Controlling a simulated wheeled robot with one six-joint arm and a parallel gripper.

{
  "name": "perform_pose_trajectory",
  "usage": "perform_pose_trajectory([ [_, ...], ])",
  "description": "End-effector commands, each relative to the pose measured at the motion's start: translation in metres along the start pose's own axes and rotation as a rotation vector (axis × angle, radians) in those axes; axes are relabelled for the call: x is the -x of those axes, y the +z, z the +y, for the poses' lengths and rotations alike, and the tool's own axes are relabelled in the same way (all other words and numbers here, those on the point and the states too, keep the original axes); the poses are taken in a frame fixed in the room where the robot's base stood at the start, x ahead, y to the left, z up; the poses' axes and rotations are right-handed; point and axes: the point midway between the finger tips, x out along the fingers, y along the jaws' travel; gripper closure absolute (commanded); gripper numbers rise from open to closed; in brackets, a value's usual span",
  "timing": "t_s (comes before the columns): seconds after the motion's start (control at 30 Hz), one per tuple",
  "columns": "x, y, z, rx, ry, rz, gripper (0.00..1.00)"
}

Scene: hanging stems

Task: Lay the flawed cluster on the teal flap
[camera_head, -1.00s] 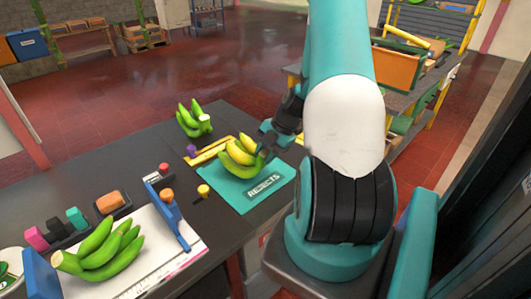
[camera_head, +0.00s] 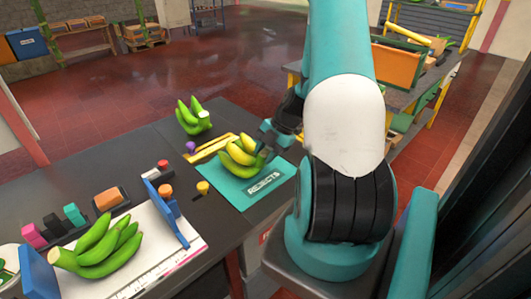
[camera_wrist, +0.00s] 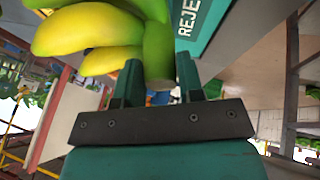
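The flawed cluster, yellow bananas with some green (camera_head: 238,153), is over the far-left part of the teal flap (camera_head: 243,195), which is marked REJECTS. I cannot tell whether it rests on the flap or hangs just above it. My gripper (camera_head: 264,152) is at the cluster's right end. In the wrist view, the cluster (camera_wrist: 85,30) extends up and left, its green stem (camera_wrist: 158,55) between the two fingers of my gripper (camera_wrist: 160,88), which look closed on it. Part of the flap (camera_wrist: 208,25) shows beside it.
A green cluster (camera_head: 193,116) stands behind on the dark table (camera_head: 150,140). Another green cluster (camera_head: 100,246) lies on a white measuring board (camera_head: 150,270) with blue end plates. A yellow bar (camera_head: 213,148) and small coloured knobs (camera_head: 203,188) are near the flap's left side.

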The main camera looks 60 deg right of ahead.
Motion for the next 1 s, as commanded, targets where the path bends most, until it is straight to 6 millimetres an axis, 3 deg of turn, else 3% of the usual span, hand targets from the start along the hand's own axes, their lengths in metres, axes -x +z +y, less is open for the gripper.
perform_pose_trajectory([
  [0.03, 0.001, 0.0, 0.001, 0.001, 0.001, -0.001, 0.53],
  [0.1, 0.001, 0.0, 0.0, 0.0, 0.0, -0.001, 0.39],
  [0.37, 0.0, 0.0, -0.001, -0.003, -0.003, -0.001, 0.39],
  [0.5, 0.009, 0.001, -0.001, -0.003, 0.0, -0.003, 0.39],
  [0.67, 0.04, 0.002, 0.0, -0.002, 0.004, -0.008, 0.39],
  [1.0, 0.127, 0.002, 0.0, -0.001, 0.002, -0.008, 0.39],
])
